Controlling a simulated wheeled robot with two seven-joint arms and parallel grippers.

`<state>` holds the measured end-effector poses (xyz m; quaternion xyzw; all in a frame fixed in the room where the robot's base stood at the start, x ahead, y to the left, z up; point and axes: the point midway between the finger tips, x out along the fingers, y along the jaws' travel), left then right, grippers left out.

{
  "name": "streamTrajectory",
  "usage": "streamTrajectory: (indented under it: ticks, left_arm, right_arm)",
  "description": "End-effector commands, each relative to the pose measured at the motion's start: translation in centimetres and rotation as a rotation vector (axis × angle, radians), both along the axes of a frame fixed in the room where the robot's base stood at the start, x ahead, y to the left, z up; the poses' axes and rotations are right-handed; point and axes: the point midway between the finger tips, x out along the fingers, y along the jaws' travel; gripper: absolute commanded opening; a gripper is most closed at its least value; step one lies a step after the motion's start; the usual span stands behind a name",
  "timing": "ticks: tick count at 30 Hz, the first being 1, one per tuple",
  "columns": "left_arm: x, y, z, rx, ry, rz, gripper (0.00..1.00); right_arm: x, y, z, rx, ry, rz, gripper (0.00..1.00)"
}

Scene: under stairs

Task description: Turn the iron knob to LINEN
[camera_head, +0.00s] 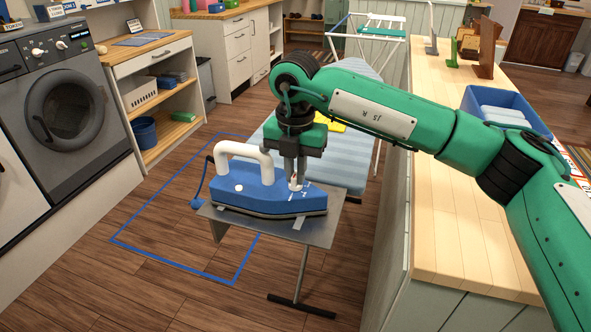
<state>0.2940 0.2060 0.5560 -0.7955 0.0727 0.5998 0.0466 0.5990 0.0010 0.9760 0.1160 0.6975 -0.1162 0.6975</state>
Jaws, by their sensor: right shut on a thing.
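A blue iron (252,191) with a white handle (243,151) rests on a grey metal plate (325,225) at the end of the striped ironing board (338,157). My right gripper (294,179) points down over the right part of the iron. It is shut on the small white iron knob (296,185) on the iron's top. White marks show on the blue body beside the knob, too small to read. The fingers partly hide the knob, so I cannot tell which mark it points at. My left gripper is not in view.
A wooden counter (450,222) runs along the right, with a blue bin (506,108) on it. A washing machine (65,110) and shelf unit (156,85) stand at the left. A blue outline (174,263) marks clear floor left of the board.

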Motion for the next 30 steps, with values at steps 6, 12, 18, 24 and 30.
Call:
streamTrajectory:
  ticks: [6,12,18,24,30]
  left_arm:
    - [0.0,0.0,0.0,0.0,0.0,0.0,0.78]
    - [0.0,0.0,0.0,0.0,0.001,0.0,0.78]
    - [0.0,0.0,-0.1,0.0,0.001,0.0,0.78]
    - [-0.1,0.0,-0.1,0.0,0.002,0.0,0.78]
    - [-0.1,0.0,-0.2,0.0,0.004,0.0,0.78]
  right_arm:
    - [0.0,0.0,0.1,0.001,-0.001,-0.001,0.21]
    - [0.0,0.0,0.0,0.001,0.0,0.0,0.33]
    - [0.0,0.0,0.3,0.001,-0.001,0.0,0.33]
    - [0.1,0.0,3.2,0.002,-0.004,0.0,0.33]
    - [0.1,0.1,7.9,0.002,-0.004,0.0,0.33]
